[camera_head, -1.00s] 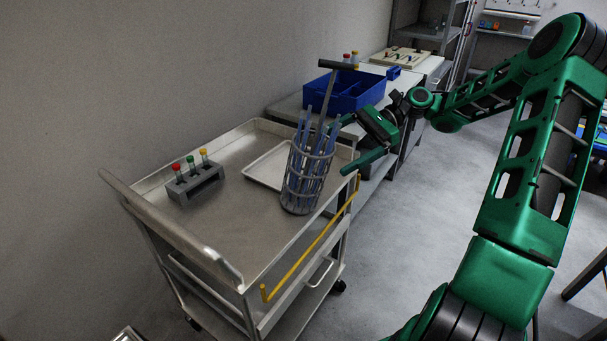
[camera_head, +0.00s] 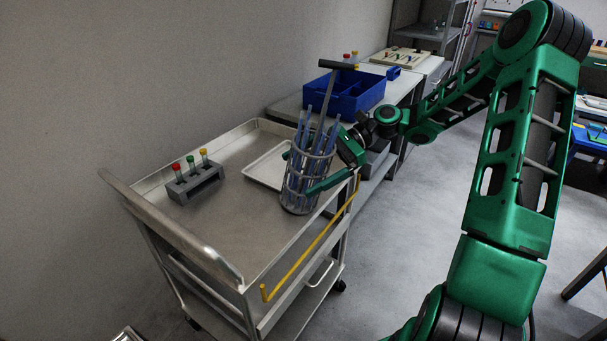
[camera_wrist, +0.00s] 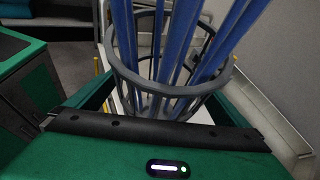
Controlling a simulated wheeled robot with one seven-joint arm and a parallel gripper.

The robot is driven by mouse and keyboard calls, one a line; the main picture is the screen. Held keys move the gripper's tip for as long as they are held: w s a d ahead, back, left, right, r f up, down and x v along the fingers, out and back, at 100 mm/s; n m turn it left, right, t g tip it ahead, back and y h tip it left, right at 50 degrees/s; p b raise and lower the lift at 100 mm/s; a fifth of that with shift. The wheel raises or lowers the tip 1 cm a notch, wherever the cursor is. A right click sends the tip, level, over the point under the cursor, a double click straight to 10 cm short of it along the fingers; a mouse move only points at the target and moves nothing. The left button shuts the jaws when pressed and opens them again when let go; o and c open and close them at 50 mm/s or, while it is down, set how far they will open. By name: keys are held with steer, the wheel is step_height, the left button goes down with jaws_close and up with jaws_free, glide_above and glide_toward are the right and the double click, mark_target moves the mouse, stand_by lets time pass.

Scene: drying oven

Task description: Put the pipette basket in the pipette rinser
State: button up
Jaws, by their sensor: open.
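The pipette basket (camera_head: 297,192) is a grey wire cylinder with a tall handle ending in a dark crossbar (camera_head: 338,65). It stands upright on the cart top and holds several blue pipettes (camera_head: 307,130). In the wrist view the basket's rings (camera_wrist: 170,88) and blue pipettes (camera_wrist: 186,45) rise between the fingers, close to the palm. I cannot tell whether the fingers touch it. I cannot make out a pipette rinser in these views.
The metal cart (camera_head: 225,235) has raised edges and a yellow rail (camera_head: 310,250). A white tray (camera_head: 262,172) lies beside the basket. A grey rack with capped tubes (camera_head: 195,183) stands at left. A blue divided bin (camera_head: 352,92) sits on the bench behind.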

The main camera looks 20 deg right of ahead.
steer(key=shift+c, duration=0.6)
steer(key=c, duration=1.4)
steer(key=shift+o, duration=0.2)
steer(key=shift+r, duration=0.1)
